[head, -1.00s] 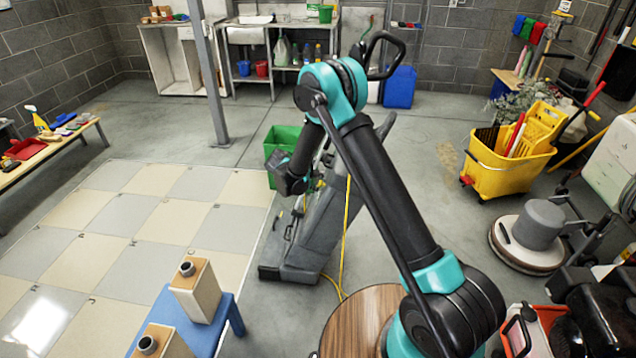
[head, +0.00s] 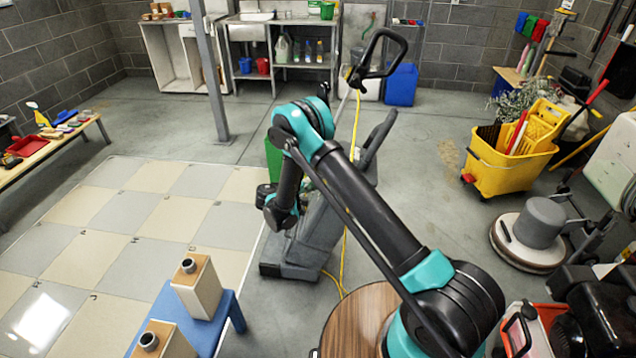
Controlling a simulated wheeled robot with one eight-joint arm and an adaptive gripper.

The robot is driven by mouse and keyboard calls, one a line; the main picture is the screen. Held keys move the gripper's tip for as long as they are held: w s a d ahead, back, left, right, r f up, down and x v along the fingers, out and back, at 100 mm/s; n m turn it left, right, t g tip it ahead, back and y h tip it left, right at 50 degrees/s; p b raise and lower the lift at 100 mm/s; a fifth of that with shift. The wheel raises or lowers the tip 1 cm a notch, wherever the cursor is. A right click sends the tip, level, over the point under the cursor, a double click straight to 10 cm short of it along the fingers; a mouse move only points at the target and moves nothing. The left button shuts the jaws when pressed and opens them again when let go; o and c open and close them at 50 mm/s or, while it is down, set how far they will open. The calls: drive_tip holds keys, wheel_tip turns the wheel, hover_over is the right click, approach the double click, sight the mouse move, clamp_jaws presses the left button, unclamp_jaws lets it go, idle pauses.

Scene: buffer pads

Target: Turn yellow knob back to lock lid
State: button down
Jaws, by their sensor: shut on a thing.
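My gripper (head: 268,196) is at the low end of my arm, left of the dark grey floor-cleaning machine (head: 318,235) in the picture. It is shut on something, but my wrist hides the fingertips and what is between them. I cannot make out the yellow knob or the lid. The machine stands on the grey floor, with its black loop handle (head: 375,75) rising behind my arm. My forearm covers much of its upper body.
A green bin (head: 272,158) stands just behind my wrist. A yellow cable (head: 343,270) trails on the floor beside the machine. A blue bench (head: 232,312) with beige boxes is at the front, a round wooden top (head: 345,320) nearer me. Open tiled floor lies left.

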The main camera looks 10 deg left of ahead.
drive_tip(key=shift+f+h, duration=0.1)
drive_tip(key=shift+h, duration=0.2)
drive_tip(key=c, duration=1.2)
unclamp_jaws()
drive_tip(key=v, duration=1.2)
